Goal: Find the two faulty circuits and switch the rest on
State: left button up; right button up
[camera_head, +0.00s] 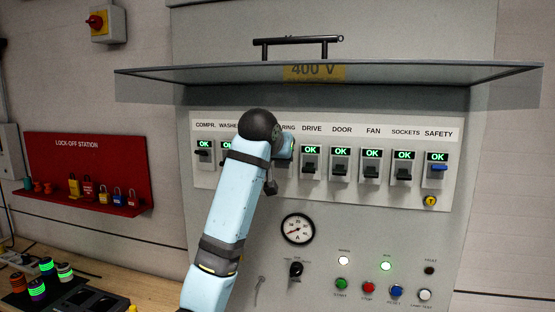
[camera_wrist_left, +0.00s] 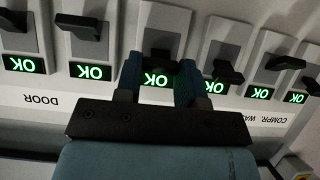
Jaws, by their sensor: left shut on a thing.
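The breaker row (camera_head: 325,190) sits on a white panel under labels from COMPR. to SAFETY. All displays I can read show a green OK. The DRIVE (camera_head: 311,165), DOOR (camera_head: 340,166), FAN (camera_head: 371,166) and SOCKETS (camera_head: 404,168) breakers have dark levers. The SAFETY lever (camera_head: 439,168) is blue. My left gripper (camera_wrist_left: 160,80) is shut on the dark lever (camera_wrist_left: 158,56) of the breaker labelled "...RING", left of DRIVE in the head view. My left arm hides that breaker and its left neighbour there. My right gripper is out of view.
A raised cover (camera_head: 400,74) marked 400 V overhangs the row. Below are a gauge (camera_head: 298,229), a rotary switch (camera_head: 296,269), and buttons; white and green lamps are lit, the FAULT lamp (camera_head: 429,271) dark. A red lock-off board (camera_head: 85,150) with padlocks hangs left.

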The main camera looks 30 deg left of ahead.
pick_arm(q)
jog(key=shift+w+r, duration=0.1)
jog(key=shift+r, duration=0.1)
jog(key=shift+g, duration=0.3)
jog(key=o, duration=0.9)
jog(key=shift+o, duration=0.2)
jog(key=v, duration=1.3)
jog(key=shift+s+r, duration=0.15)
jog(key=shift+s, duration=0.2)
